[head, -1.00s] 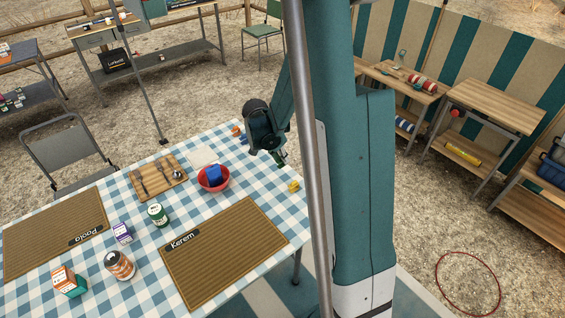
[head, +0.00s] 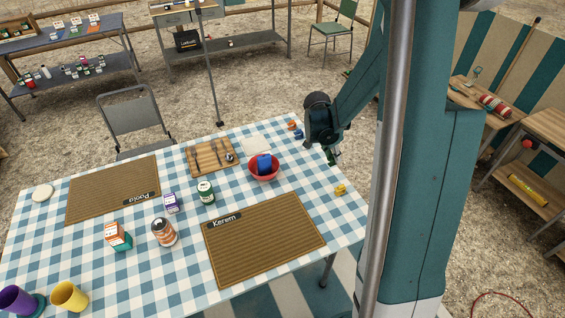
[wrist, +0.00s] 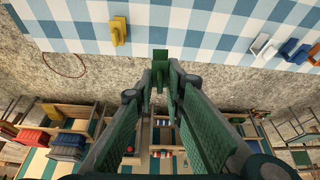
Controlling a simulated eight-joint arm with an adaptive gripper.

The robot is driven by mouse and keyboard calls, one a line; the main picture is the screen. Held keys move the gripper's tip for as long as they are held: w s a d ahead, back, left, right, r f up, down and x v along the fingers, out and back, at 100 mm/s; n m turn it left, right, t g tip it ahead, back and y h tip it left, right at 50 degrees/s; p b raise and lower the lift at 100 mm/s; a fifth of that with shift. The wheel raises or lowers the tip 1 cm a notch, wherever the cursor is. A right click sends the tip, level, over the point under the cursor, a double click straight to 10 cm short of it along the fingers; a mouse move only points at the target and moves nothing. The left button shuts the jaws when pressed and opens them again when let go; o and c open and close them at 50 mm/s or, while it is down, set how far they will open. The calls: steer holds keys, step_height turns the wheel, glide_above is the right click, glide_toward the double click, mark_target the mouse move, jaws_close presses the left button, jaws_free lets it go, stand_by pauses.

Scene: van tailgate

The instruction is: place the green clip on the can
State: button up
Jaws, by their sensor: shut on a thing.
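My gripper (head: 333,157) is at the right side of the checked table, right of the red bowl. In the wrist view its fingers (wrist: 160,75) are closed on a small green clip (wrist: 159,58), which sticks out beyond the fingertips. The clip is held in the air, apart from any can. Two cans stand upright on the table: an orange-and-white can (head: 164,233) left of the Kerem mat, and a green can (head: 205,192) farther back. Both are well to the left of my gripper. I cannot tell which one is meant.
A yellow clip (head: 340,188) lies near the table's right edge. A red bowl (head: 264,174) holding a blue thing stands between my gripper and the cans. A purple box (head: 171,203), an orange-and-teal carton (head: 118,237) and the Kerem mat (head: 265,240) are near the cans.

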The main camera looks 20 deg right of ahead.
steer(key=w+a+r+n+t+p, duration=0.1)
steer(key=w+a+r+n+p, duration=0.2)
steer(key=a, duration=1.3)
steer(key=w+a+r+n, duration=0.1)
steer(key=w+a+r, duration=0.35)
steer(key=a, duration=1.25)
steer(key=s+a+r+n+p, duration=0.1)
steer(key=s+a, duration=0.1)
steer(key=a, duration=0.9)
steer(key=s+a+r+n+t+y+p, duration=0.1)
steer(key=s+a+r, duration=0.1)
steer(key=a, duration=1)
steer(key=s+a+r+n+p, duration=0.1)
steer(key=s+a, duration=0.3)
steer(key=a, duration=0.8)
steer(key=shift+a+r+n+t, duration=0.15)
steer(key=shift+a+n+t, duration=0.1)
steer(key=shift+n+t, duration=0.25)
steer(key=shift+f+b, duration=0.3)
steer(key=shift+f, duration=2.8)
steer(key=shift+f, duration=0.1)
